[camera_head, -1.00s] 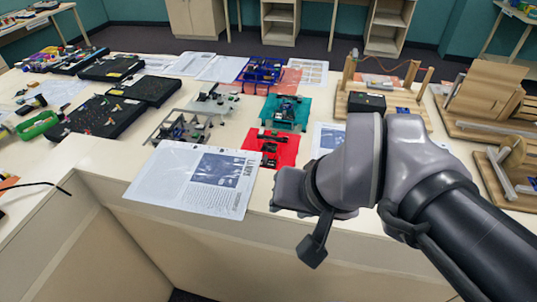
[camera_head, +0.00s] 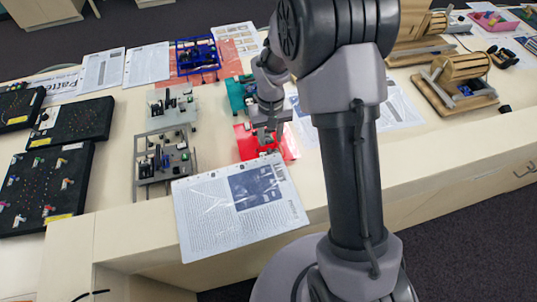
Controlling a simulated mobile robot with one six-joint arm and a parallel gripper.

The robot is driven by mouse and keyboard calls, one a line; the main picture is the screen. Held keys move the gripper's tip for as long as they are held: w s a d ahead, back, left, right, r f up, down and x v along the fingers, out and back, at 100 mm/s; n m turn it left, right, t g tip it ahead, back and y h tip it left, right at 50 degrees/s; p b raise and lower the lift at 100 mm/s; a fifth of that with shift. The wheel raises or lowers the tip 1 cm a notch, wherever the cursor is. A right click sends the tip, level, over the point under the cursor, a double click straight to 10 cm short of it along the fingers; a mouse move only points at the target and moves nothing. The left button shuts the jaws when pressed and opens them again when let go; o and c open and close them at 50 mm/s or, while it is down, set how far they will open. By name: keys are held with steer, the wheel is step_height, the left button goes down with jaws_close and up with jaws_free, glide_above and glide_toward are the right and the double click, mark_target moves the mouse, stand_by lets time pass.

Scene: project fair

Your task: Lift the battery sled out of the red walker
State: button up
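The red walker (camera_head: 245,147) lies on the table near its front edge, behind a printed sheet. My gripper (camera_head: 266,138) is over the red walker, pointing down at its middle. The gripper and wrist cover much of the walker, so I cannot make out the battery sled. The fingers are small and partly hidden; I cannot tell whether they are open, shut or touching anything.
A teal walker (camera_head: 236,97) stands just behind the red one. Grey walkers (camera_head: 164,159) are to the left, and a blue one (camera_head: 197,54) is at the back. A printed sheet (camera_head: 215,215) lies in front. Black boards (camera_head: 50,185) fill the left; wooden models (camera_head: 455,85) stand right.

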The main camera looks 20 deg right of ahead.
mark_target(270, 152)
steer(key=f, duration=0.4)
steer(key=f+b, duration=0.1)
steer(key=f, duration=0.1)
steer(key=shift+s+a+f, duration=0.1)
steer(key=shift+s+f, duration=0.2)
steer(key=shift+s, duration=0.05)
steer(key=shift+r, duration=0.1)
jaws_close()
